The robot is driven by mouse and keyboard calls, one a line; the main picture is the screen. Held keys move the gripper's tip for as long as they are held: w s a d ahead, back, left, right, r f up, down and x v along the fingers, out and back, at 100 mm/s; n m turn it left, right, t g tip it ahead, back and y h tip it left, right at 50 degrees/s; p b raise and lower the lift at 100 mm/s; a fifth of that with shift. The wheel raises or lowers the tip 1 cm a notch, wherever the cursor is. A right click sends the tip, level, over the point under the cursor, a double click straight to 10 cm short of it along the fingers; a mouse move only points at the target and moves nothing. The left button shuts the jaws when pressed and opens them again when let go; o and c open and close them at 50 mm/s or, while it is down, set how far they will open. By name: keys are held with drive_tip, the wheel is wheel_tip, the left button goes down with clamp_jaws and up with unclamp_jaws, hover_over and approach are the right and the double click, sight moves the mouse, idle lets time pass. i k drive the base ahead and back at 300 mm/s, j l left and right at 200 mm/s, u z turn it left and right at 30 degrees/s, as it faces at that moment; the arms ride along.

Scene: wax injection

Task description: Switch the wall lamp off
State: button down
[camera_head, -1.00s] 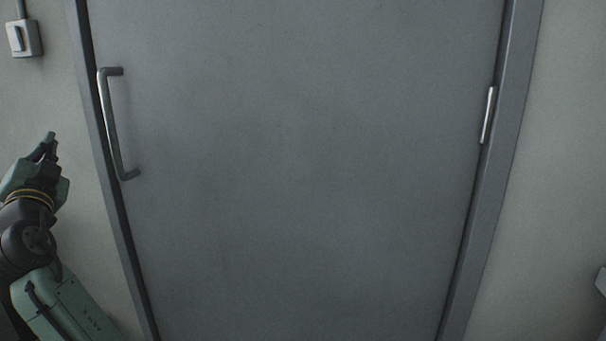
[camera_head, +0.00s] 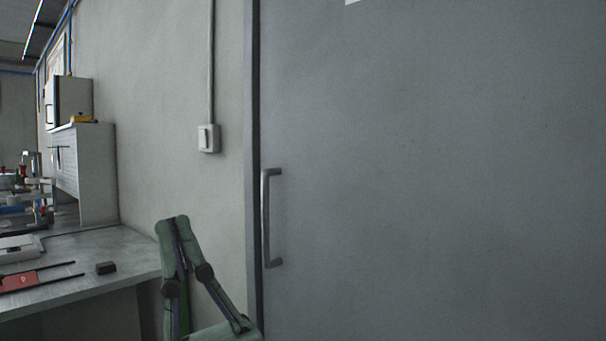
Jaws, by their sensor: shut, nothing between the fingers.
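A light-coloured wall switch box (camera_head: 208,139) with a dark rocker is on the wall left of the grey door, at the lower end of a vertical conduit. The rocker's position is too small to tell. The wall lamp itself is not seen. My green arm links show at the bottom, below the switch box and in front of the wall and the bench's right end. I cannot make out my gripper among them.
The grey door (camera_head: 420,180) with its bar handle (camera_head: 267,218) fills the right. A workbench (camera_head: 120,258) stands at the left, with a red tool (camera_head: 22,280), a small dark block (camera_head: 106,268) and a grey cabinet (camera_head: 98,172).

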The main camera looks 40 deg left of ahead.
sight(203, 134)
drive_tip(key=u, duration=1.8)
drive_tip(key=i, duration=0.65)
drive_tip(key=i+l+u, duration=0.1)
drive_tip(key=i, duration=0.5)
